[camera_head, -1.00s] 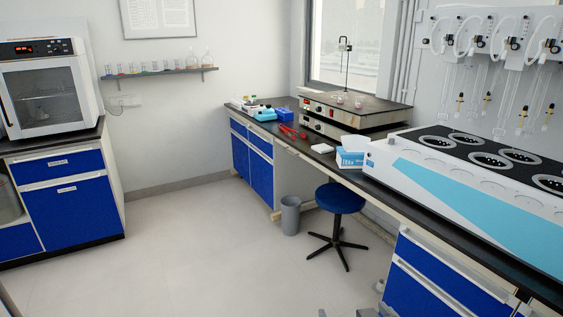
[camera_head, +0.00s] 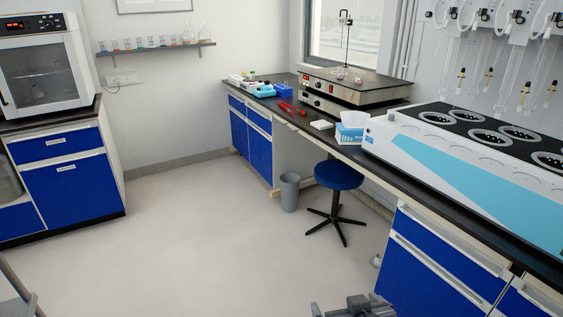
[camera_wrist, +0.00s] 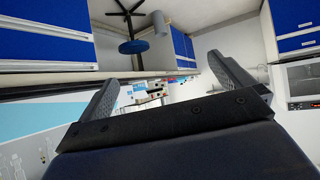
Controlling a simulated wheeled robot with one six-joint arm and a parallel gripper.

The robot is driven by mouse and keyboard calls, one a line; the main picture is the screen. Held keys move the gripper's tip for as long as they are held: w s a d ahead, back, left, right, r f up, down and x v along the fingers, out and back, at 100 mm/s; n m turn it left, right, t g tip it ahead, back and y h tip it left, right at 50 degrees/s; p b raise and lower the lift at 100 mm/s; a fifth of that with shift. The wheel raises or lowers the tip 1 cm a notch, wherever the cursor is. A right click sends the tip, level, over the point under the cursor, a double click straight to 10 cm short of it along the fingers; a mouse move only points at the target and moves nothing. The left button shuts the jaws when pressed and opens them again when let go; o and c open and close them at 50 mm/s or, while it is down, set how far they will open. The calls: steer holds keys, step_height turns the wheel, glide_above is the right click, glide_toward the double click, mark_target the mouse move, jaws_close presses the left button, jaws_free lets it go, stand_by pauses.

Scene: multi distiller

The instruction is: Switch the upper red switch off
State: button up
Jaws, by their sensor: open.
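The multi distiller (camera_head: 470,185), a long white unit with a light blue side panel and round dark wells on top, stands on the right bench. Glassware hangs on the wall above it. I cannot make out an upper red switch on it in either view. My gripper (camera_wrist: 160,78) is open and empty in the wrist view, its two grey fingers spread apart. That view is turned over, and part of the distiller's light blue panel (camera_wrist: 45,118) shows at its left. Grey parts of my arm show at the bottom of the head view.
A blue stool (camera_head: 339,176) and a grey bin (camera_head: 289,192) stand by the bench. A tissue box (camera_head: 351,133) and hotplate unit (camera_head: 350,92) are on it. An oven (camera_head: 45,65) sits on the left cabinet (camera_head: 75,190). The floor between is clear.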

stand_by(0.3)
